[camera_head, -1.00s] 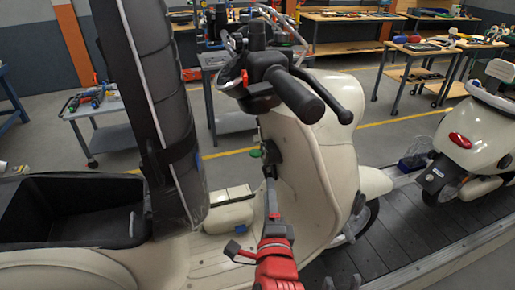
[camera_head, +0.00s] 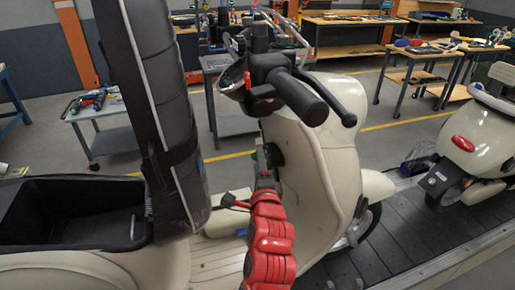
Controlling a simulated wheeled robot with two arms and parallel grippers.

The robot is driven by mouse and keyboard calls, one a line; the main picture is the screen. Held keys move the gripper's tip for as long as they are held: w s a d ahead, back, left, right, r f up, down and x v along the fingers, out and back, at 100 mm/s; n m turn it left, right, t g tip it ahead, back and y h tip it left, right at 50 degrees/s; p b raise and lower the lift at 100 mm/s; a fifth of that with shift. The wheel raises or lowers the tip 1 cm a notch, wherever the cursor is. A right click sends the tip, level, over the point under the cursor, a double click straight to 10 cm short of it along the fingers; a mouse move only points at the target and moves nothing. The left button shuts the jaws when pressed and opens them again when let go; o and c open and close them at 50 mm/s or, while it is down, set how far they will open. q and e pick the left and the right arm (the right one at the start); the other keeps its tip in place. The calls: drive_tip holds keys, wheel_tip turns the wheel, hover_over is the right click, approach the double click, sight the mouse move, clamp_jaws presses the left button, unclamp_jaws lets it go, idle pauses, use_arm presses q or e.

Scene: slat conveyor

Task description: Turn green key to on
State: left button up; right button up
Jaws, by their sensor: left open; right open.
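The cream scooter (camera_head: 320,165) stands on the slat conveyor. A black ignition lock (camera_head: 273,155) sits on the inner side of its front shield, under the handlebar. A sliver of the green key (camera_head: 254,155) shows beside the lock; my gripper covers most of that area.
The black seat (camera_head: 170,120) stands upright left of the lock, beside the open storage bin (camera_head: 75,180). The handlebar grip (camera_head: 300,97) hangs above my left gripper. A second scooter (camera_head: 475,145) stands at the right. Tool benches line the back.

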use_arm(q)
drive_tip(key=w, duration=0.2)
drive_tip(key=w+p, duration=0.1)
drive_tip(key=w, duration=0.2)
drive_tip(key=shift+w+a+f, duration=0.1)
drive_tip(key=shift+w+a, duration=0.15)
drive_tip(key=shift+w, duration=0.15)
drive_tip(key=shift+c, duration=0.3)
clamp_jaws()
